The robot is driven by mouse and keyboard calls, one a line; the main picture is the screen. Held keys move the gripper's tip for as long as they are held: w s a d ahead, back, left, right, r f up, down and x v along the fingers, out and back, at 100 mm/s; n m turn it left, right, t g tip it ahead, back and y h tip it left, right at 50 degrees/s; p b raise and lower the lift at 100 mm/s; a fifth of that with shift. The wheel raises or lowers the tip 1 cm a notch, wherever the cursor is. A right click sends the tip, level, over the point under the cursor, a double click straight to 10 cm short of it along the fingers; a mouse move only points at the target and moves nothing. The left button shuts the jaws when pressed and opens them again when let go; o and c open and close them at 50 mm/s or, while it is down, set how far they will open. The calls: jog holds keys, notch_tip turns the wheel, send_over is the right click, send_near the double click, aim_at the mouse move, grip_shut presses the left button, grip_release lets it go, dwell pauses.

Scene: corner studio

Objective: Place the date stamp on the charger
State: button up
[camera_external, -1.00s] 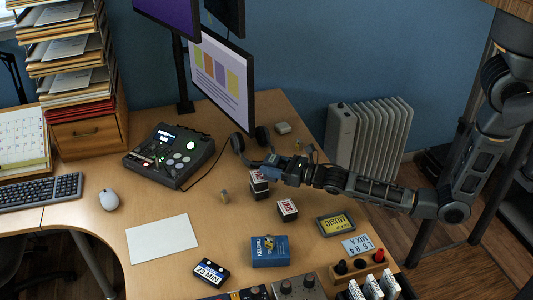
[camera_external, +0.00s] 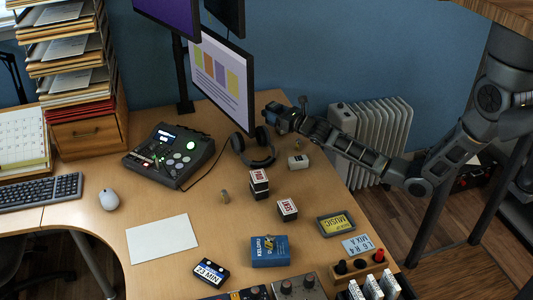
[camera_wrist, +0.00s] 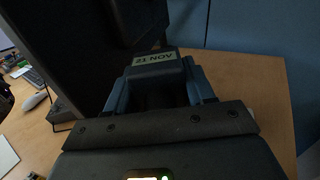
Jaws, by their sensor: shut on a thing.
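My gripper (camera_external: 272,116) is above the back right corner of the desk, near the monitor's right edge. It is shut on the date stamp, whose "21 NOV" label (camera_wrist: 153,58) shows between the blue fingers in the wrist view. In the outside view the stamp is too small to make out clearly. I cannot tell for sure which thing is the charger. A small white block (camera_external: 298,161) stands on the desk right of the headphones. A flat pale block seen earlier behind the headphones is now hidden by my gripper.
Black headphones (camera_external: 254,150) lie below my gripper, with the monitor (camera_external: 222,80) to its left. Two stacked label blocks (camera_external: 259,184) and a single one (camera_external: 287,209) stand in front. The radiator (camera_external: 390,130) is beyond the desk's right edge.

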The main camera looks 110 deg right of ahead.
jog(key=s+d+m+g+h+b, duration=0.2)
jog(key=s+d+g, duration=0.1)
jog(key=s+d, duration=1.55)
jog(key=w+a+f+b, duration=0.1)
jog(key=w+f+b, duration=0.1)
jog(key=w, duration=0.1)
jog(key=w+a+f+b, duration=0.1)
jog(key=w+f+b, duration=0.1)
jog(key=w+f, duration=0.1)
jog(key=w+a+f+b, duration=0.1)
jog(key=w+f+b, duration=0.1)
jog(key=w, duration=0.2)
jog(key=shift+f, duration=0.25)
jog(key=shift+f+b, duration=1.45)
jog(key=shift+f, duration=0.5)
jog(key=shift+f, duration=0.2)
jog(key=o, duration=1.3)
jog(key=shift+c, duration=0.2)
jog(key=shift+r, duration=0.1)
